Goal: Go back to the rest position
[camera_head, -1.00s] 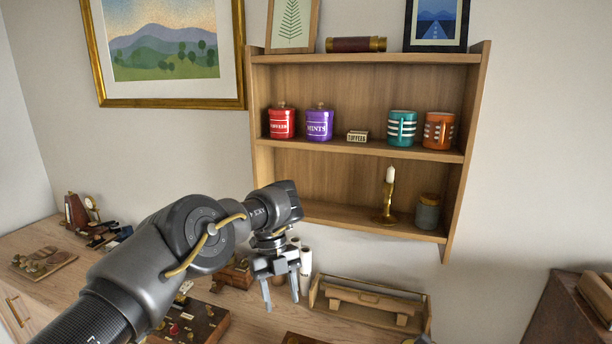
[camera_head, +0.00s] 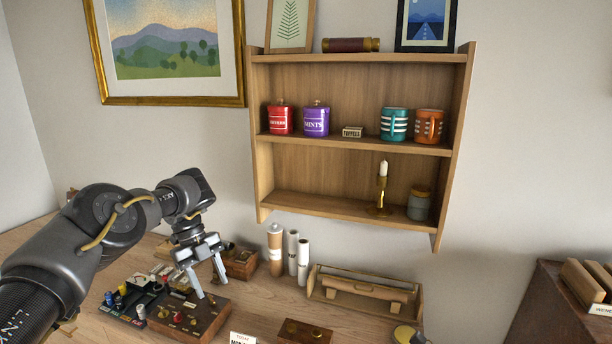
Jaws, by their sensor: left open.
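My left gripper (camera_head: 208,279) is open, with nothing between its fingers. It points down over the desk, in front of a small wooden box (camera_head: 240,262) and above a wooden board with knobs (camera_head: 188,316). My left arm comes in from the left edge and hides part of the desk. My right gripper is not in view.
A wooden wall shelf (camera_head: 350,205) holds a red jar (camera_head: 280,119), a purple jar (camera_head: 316,121), two mugs and a brass candlestick (camera_head: 382,190). Rolled tubes (camera_head: 276,250) and a wooden tray (camera_head: 415,312) stand on the desk below. A dark wooden unit (camera_head: 545,305) is at right.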

